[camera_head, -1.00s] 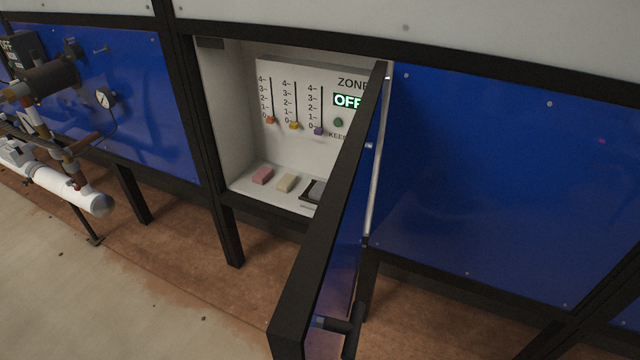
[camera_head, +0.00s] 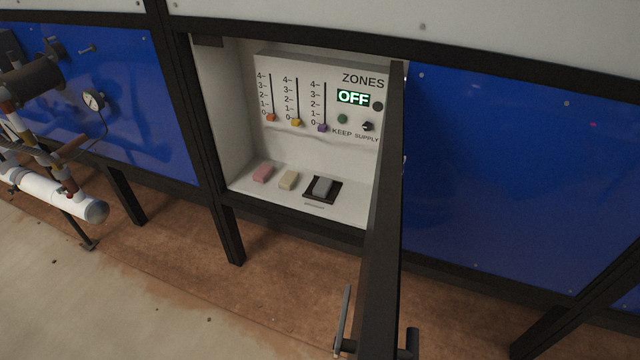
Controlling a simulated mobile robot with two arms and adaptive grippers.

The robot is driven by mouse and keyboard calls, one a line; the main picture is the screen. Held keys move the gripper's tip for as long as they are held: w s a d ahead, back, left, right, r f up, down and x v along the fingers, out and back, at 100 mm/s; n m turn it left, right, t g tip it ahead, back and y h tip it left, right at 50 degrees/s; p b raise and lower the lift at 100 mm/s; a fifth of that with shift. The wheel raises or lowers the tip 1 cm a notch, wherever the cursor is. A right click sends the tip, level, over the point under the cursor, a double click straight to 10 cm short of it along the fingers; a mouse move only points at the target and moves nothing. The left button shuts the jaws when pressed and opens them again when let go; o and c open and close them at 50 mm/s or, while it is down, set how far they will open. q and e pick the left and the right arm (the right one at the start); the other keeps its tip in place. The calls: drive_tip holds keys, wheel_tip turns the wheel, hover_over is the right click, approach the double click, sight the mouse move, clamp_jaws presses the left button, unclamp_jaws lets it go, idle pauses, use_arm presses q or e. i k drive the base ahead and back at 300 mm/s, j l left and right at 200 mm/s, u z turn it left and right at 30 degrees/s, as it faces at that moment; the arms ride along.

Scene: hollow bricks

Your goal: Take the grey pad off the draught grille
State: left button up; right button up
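The grey pad (camera_head: 322,186) lies on the dark draught grille (camera_head: 309,194), on the white floor of an open recess. The grille's dark surface shows around the pad, and both are in clear sight left of the open door (camera_head: 384,220). Neither of my grippers can be made out in the head view, so what they hold or touch is hidden.
A pink block (camera_head: 263,173) and a cream block (camera_head: 288,180) lie left of the grille. Behind stands a panel (camera_head: 300,66) with sliders and a lit OFF display (camera_head: 353,97). The door juts out on the right; a handle (camera_head: 410,343) is near its free end. Pipes (camera_head: 70,200) stand at left.

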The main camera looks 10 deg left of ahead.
sight(323, 186)
drive_tip(key=i+j+z, duration=0.15)
drive_tip(key=j, duration=0.45)
drive_tip(key=j+z, duration=0.1)
drive_tip(key=j, duration=0.55)
drive_tip(key=i+j+z, duration=0.15)
drive_tip(key=j, duration=0.5)
